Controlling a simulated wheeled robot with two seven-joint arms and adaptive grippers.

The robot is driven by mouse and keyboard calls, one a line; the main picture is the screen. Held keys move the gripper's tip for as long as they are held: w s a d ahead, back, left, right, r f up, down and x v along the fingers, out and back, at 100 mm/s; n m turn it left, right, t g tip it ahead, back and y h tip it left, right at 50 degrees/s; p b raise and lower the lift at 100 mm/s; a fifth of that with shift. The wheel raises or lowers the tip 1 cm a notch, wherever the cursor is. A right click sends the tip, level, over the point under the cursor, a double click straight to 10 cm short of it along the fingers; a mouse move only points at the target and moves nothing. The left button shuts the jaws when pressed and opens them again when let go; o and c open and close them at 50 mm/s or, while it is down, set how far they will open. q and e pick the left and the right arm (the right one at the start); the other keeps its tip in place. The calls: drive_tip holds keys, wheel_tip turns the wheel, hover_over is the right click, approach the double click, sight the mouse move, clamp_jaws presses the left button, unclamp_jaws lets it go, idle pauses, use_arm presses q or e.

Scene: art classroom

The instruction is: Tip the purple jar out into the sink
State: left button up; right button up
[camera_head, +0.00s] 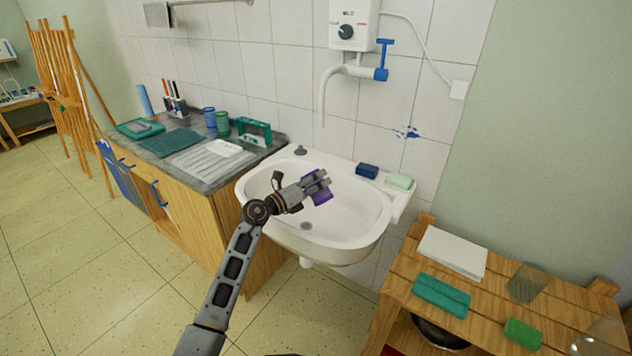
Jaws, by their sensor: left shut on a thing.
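The purple jar (321,197) is held in my left gripper (318,183), which is shut on it. The fingers cover part of the jar, so I cannot tell its exact tilt or whether anything is in it. The jar is above the bowl of the white sink (345,246), near its middle. The sink's drain (306,226) shows below it, and I see no liquid in the bowl. My left arm reaches in from the bottom of the view. My right gripper is not in view.
A dark blue block (367,171) and a pale green soap (399,181) lie on the sink's back right rim. A spout (323,100) hangs above the sink. A counter (207,187) with jars stands left; a wooden slatted table (405,286) stands right.

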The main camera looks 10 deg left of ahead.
use_arm(q)
drive_tip(key=shift+f+n+p, duration=0.35)
drive_tip(key=shift+n+p, duration=0.05)
drive_tip(key=shift+n, duration=0.9)
drive_tip(key=shift+f+n, duration=0.25)
drive_tip(key=shift+n, duration=0.65)
drive_tip(key=shift+w+a+f+n+p, duration=0.15)
drive_tip(key=shift+n+p, duration=0.15)
drive_tip(key=shift+p, duration=0.55)
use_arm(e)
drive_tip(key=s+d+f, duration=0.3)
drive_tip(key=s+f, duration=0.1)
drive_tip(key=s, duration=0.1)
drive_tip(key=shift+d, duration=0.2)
use_arm(q)
drive_tip(key=shift+n+p, duration=0.3)
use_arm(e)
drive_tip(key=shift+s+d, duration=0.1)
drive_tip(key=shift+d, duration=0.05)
